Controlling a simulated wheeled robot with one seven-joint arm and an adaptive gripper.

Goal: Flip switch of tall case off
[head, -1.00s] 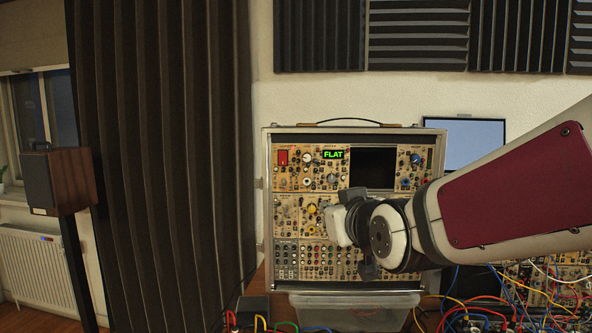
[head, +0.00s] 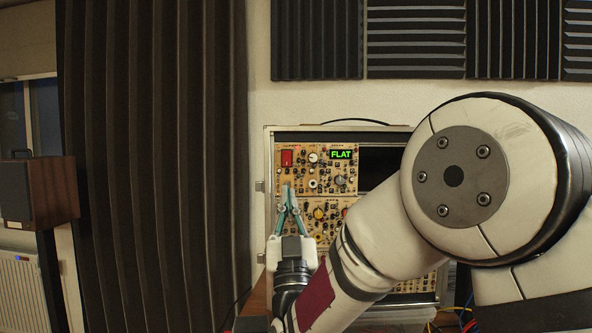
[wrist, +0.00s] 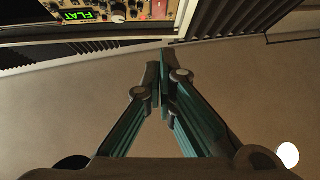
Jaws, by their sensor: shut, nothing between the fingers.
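The tall case (head: 268,144) stands upright at the back, its tan panels full of knobs and jacks. Its red rocker switch (head: 286,158) is at the upper left of the top row, and the same switch shows at the top of the wrist view (wrist: 158,9). A green "FLAT" display (head: 341,154) is lit to the right of it. My gripper (head: 288,188) is shut and empty, its fingers pointing up, a little below the switch in the head view. In the wrist view the fingertips (wrist: 164,56) are together. I cannot tell how the switch is set.
My arm covers the case's lower right. A dark curtain (head: 155,170) hangs to the left, with a wooden speaker (head: 40,190) beyond it. Foam panels (head: 416,40) are on the wall above. Coloured cables (head: 466,322) lie at the lower right.

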